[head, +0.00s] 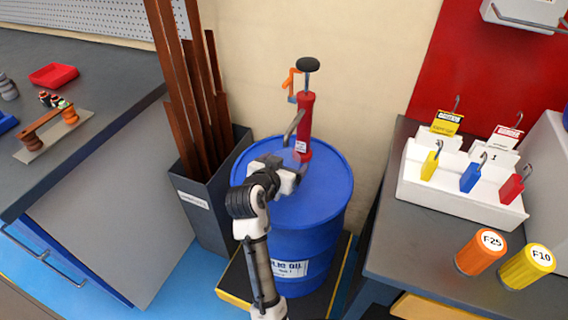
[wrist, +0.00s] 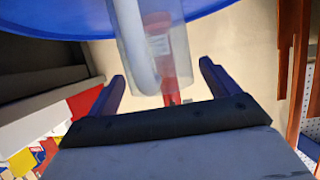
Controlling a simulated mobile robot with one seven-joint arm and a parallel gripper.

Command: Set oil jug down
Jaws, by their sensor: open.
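A translucent grey jug (wrist: 180,30) with a pale curved handle shows in the wrist view, in front of the red hand pump (head: 305,120). Its base appears to be on the blue oil drum (head: 325,180), though contact cannot be made out clearly. My gripper (wrist: 162,72) is open, with one blue finger on each side of the jug in the picture and a gap to each. In the head view my gripper (head: 298,172) is over the drum top, just in front of the pump; the jug is not clearly seen there.
The pump has a black knob (head: 308,64) and an orange lever (head: 290,78). Copper bars stand in a grey bin (head: 217,205) left of the drum. A grey table (head: 400,240) with a white padlock tray (head: 455,196) stands at right.

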